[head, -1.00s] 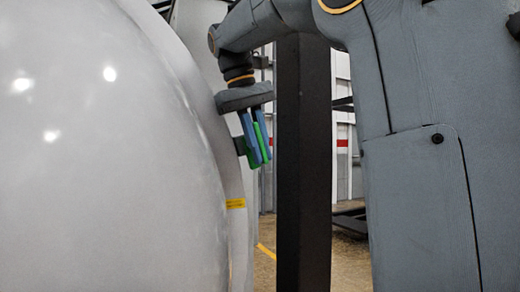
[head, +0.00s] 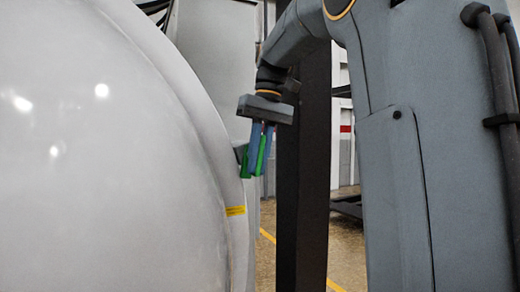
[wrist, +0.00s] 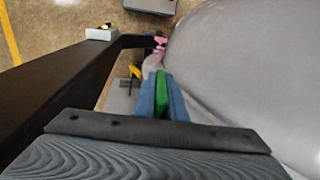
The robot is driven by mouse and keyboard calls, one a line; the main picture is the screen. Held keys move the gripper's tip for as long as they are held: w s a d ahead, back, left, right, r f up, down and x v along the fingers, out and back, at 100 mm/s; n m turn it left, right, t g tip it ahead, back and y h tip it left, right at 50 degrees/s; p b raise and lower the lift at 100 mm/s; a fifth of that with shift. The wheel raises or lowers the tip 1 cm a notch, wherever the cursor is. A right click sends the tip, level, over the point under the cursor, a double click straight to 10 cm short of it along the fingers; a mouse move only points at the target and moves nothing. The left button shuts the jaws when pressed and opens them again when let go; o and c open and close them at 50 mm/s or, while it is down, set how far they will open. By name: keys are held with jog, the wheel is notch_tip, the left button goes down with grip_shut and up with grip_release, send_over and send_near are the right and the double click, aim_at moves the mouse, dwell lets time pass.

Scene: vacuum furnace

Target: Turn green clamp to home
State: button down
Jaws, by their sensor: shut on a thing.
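The green clamp (head: 262,153) sits at the edge of the large pale furnace body (head: 110,170) in the head view. My gripper (head: 257,172) points down with its blue fingers shut on the clamp. In the wrist view the green clamp (wrist: 161,95) shows as a narrow strip between the two blue fingers of my gripper (wrist: 161,88). The part of the clamp where it joins the furnace is partly hidden by the fingers.
A dark upright post (head: 302,180) stands just right of my gripper and shows as a black beam (wrist: 75,85) in the wrist view. A yellow label (head: 235,211) is on the furnace rim below the clamp. Open floor (head: 345,255) lies beyond the post.

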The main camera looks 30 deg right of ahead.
jog(key=shift+a+r+y+p, duration=0.1)
jog(key=shift+r+y+p, duration=0.05)
jog(key=shift+y+p, duration=0.65)
jog(key=c, duration=1.8)
grip_release()
notch_tip(320, 180, up, 10)
jog(key=shift+f+b, duration=0.1)
jog(key=shift+b, duration=0.75)
